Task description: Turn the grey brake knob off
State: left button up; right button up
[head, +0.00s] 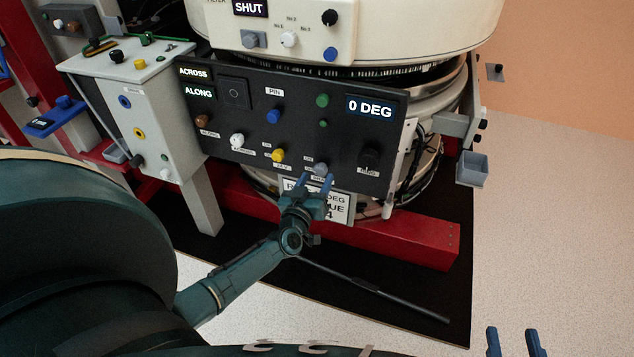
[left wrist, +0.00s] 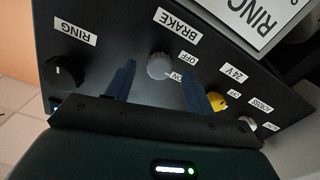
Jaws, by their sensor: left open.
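The grey brake knob (head: 320,169) is at the lower edge of the black control panel (head: 225,140). In the left wrist view the grey brake knob (left wrist: 159,66) is under the BRAKE label, with OFF and ON marks beside it. Its light pointer mark seems to face ON, but it is small. My left gripper (head: 318,181) is open just in front of the knob. In the left wrist view the blue fingers (left wrist: 158,84) stand apart on either side of it; I cannot tell whether they touch it. My right gripper (head: 515,342) is open and empty at the bottom right.
A yellow knob (head: 278,155) sits left of the brake knob, and a black RING knob (head: 369,160) to its right. A white sign (head: 338,206) hangs below the panel. A red beam (head: 410,240) runs beneath. The floor at the right is clear.

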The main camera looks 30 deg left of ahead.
pick_arm(q)
jog(key=shift+x, duration=0.8)
jog(key=shift+c, duration=0.2)
jog(key=c, duration=0.9)
